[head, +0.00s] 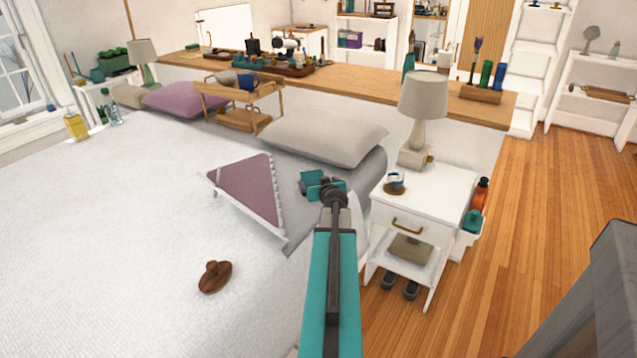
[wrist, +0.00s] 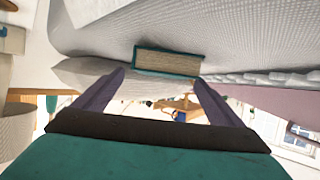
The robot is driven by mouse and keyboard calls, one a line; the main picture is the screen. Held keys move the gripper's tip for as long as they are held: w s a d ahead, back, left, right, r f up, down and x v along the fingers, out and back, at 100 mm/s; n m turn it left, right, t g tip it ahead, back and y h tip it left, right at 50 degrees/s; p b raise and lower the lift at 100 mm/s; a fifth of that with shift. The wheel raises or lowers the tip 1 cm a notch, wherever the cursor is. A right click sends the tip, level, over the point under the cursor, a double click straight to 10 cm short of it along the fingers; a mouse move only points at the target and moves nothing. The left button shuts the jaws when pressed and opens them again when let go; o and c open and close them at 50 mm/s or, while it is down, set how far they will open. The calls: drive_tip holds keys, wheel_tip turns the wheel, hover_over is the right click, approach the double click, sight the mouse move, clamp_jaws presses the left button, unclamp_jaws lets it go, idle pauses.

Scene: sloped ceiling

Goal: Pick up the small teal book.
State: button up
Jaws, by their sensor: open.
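The small teal book (wrist: 168,61) lies on the bed and shows near the top middle of the wrist view, its pale page edge toward the camera and a teal cover edge around it. My gripper (wrist: 160,78) is open, its two dark purple fingers spread to either side below the book in that view. The fingertips look close to the book, but I cannot tell whether they touch it. In the head view my gripper (head: 312,186) is over the bed beside the nightstand. There I cannot tell the book apart from the teal gripper.
A grey pillow (head: 325,137) lies behind my gripper. To the right stands a white nightstand (head: 440,205) with a lamp (head: 422,100) and a cup (head: 395,181).

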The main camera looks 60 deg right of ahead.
sight(315, 181)
drive_tip(key=shift+p+x, duration=0.4)
drive_tip(key=shift+x, duration=2.1)
drive_tip(key=shift+w+a, duration=0.15)
drive_tip(key=c, duration=1.3)
